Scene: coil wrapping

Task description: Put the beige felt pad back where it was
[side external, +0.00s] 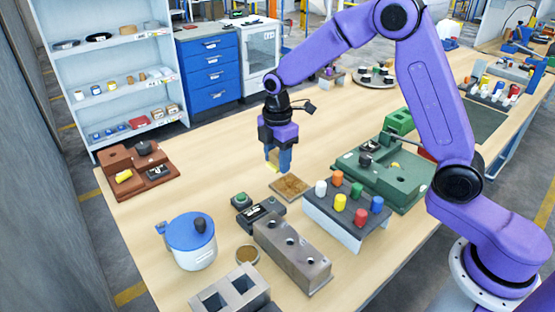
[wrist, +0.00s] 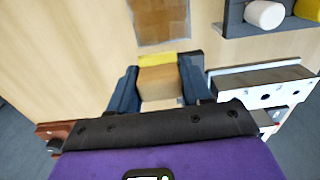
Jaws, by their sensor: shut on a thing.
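My gripper (side external: 279,168) points down above the table, just left of and behind a brown, patchy square mat (side external: 291,187) in the side view. In the wrist view, my gripper (wrist: 158,78) is shut on a beige block-like piece, which I take for the beige felt pad (wrist: 160,84). A yellow strip (wrist: 157,60) shows at its far edge; I cannot tell whether it belongs to the pad. The pad shows only narrowly between the blue fingers in the side view. The brown mat (wrist: 160,20) lies beyond the fingertips in the wrist view.
A rack of coloured pegs (side external: 347,208) and a grey block with holes (side external: 292,252) stand at the front. A blue-lidded pot (side external: 192,242) and a brown tray (side external: 136,170) are to the left. A green fixture (side external: 385,178) is to the right.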

